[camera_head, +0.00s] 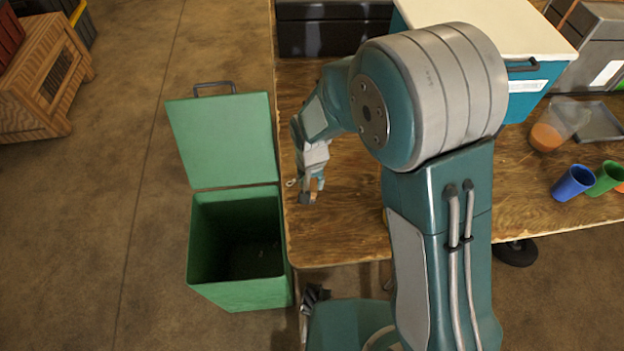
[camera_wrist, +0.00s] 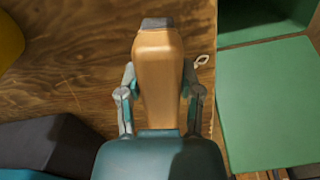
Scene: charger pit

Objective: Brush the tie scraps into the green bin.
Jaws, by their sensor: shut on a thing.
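The green bin (camera_head: 238,296) stands on the floor against the table's left edge, its lid (camera_head: 222,140) swung open. Its dark inside holds a few small pale specks that I cannot make out. My gripper (camera_head: 313,184) is low over the table's left end, shut on a brown brush (camera_wrist: 158,75) with a dark tip. The gripper (camera_wrist: 158,82) has a finger on each side of it. One pale looped tie scrap (camera_wrist: 202,61) lies beside the brush near the table edge, apart from it; it also shows in the head view (camera_head: 291,182). The wrist view also shows the bin lid (camera_wrist: 268,105).
A teal box with a white lid (camera_head: 485,28) and a dark case (camera_head: 330,30) stand at the back. A clear jug (camera_head: 558,125) and blue and green cups (camera_head: 573,182) are at the right.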

